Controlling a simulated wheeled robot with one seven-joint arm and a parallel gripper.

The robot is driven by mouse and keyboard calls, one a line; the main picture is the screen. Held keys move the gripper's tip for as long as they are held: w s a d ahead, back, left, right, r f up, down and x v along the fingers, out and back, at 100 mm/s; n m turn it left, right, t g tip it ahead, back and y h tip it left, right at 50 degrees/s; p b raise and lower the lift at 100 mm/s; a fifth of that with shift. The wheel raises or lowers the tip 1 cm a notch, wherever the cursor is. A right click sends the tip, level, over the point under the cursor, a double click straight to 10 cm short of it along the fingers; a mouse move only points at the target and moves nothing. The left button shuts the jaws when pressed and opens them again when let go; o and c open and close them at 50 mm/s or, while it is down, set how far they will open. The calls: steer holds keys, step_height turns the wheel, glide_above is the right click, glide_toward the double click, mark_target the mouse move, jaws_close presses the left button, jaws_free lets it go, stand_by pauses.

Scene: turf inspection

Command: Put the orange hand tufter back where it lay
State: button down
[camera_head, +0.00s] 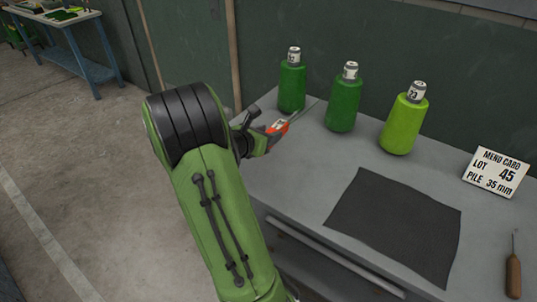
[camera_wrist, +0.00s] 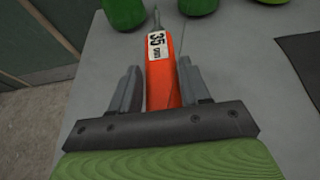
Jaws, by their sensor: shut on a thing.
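The orange hand tufter (camera_wrist: 160,80) has a white label reading 35 mm and a thin metal needle pointing away from me. My gripper (camera_wrist: 162,80) is shut on its orange body in the wrist view, with one grey finger on each side. In the head view the tufter (camera_head: 279,127) shows small at the end of my arm, near the left end of the grey bench, with its needle towards the green cones. My gripper (camera_head: 262,133) is partly hidden behind my arm there. I cannot tell whether the tufter touches the bench top.
Three yarn cones stand along the back: dark green (camera_head: 291,88), mid green (camera_head: 343,105) and lime (camera_head: 403,125). A dark cloth (camera_head: 395,225) lies on the bench (camera_head: 300,185). A mend card (camera_head: 495,172) and a wooden-handled tool (camera_head: 513,275) are at the right. A blue table (camera_head: 80,65) stands far left.

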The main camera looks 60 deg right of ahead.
step_height(320, 180, down, 7)
steer(key=b, duration=0.2)
steer(key=shift+d+r+b, duration=0.1)
steer(key=shift+r+b, duration=0.1)
steer(key=shift+b, duration=0.1)
steer(key=shift+r, duration=0.15)
steer(key=c, duration=0.5)
jaws_free()
